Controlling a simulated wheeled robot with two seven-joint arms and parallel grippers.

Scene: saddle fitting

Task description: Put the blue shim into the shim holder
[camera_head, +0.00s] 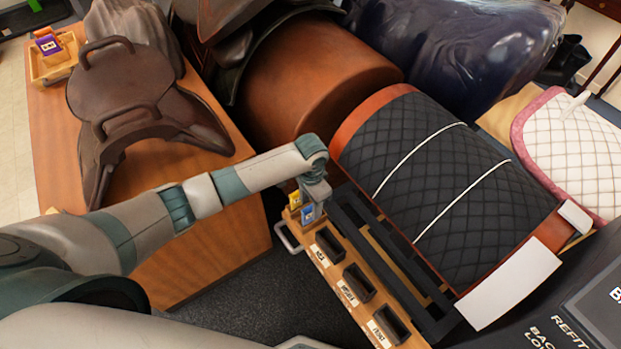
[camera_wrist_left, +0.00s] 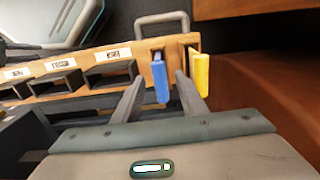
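The blue shim (camera_wrist_left: 161,82) stands upright in a wooden block at the end of a wooden rail; it also shows in the head view (camera_head: 308,213). A yellow shim (camera_wrist_left: 201,74) stands beside it, to its right in the wrist view. My left gripper (camera_wrist_left: 158,90) is open, with one finger on each side of the blue shim and gaps still visible. In the head view the left gripper (camera_head: 311,196) is mostly hidden by its own wrist. A small wooden holder (camera_head: 50,71) with a purple-and-yellow piece stands far left; which fixture is the shim holder is unclear. My right gripper is not visible.
The rail (camera_head: 340,284) carries several black labelled bins (camera_head: 357,283) and a metal handle (camera_head: 288,238). A brown saddle (camera_head: 130,110) rests on the wooden table (camera_head: 50,130). A black quilted pad (camera_head: 440,170) lies over a drum right of the rail.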

